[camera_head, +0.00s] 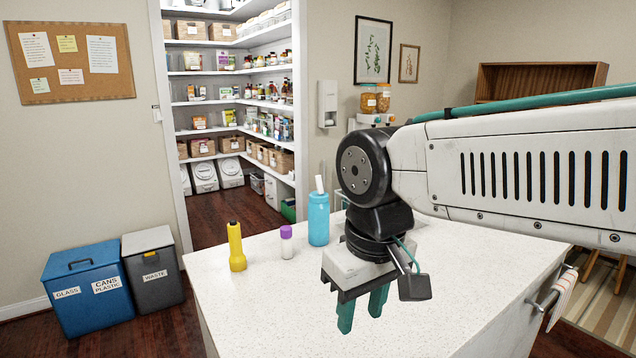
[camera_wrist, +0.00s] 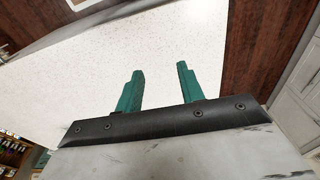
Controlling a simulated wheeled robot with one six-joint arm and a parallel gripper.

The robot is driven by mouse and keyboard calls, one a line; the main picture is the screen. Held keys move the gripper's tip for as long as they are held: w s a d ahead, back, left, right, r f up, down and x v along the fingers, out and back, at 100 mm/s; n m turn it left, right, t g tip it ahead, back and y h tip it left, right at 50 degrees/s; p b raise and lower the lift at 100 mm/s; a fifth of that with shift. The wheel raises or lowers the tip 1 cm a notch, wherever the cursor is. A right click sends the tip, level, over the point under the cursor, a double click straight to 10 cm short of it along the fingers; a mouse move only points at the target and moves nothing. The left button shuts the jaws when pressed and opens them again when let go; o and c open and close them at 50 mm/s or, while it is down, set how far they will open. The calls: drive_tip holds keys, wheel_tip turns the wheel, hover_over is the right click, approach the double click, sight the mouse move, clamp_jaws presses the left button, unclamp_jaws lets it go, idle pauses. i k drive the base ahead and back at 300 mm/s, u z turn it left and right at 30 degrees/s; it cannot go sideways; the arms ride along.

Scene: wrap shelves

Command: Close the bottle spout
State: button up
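A blue bottle (camera_head: 318,220) stands upright on the counter in the head view, with a white spout (camera_head: 319,184) sticking up from its top and leaning slightly. My gripper (camera_head: 361,310) hangs over the counter, to the right of the bottle and nearer the camera. Its two green fingers point down and are apart, with nothing between them. The wrist view shows the same open fingers (camera_wrist: 158,85) over bare counter, and the bottle is not seen there.
On the white speckled counter (camera_head: 270,310), a yellow flashlight (camera_head: 236,247) and a small white bottle with a purple cap (camera_head: 286,242) stand left of the blue bottle. The counter's front area is clear. A blue bin (camera_head: 85,290) and a grey bin (camera_head: 152,270) stand on the floor at left.

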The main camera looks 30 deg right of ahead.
sight(318, 178)
drive_tip(key=k, duration=0.35)
drive_tip(key=u, duration=1.8)
drive_tip(key=k, duration=1.05)
drive_tip(key=z, duration=1.85)
drive_tip(key=i, duration=1)
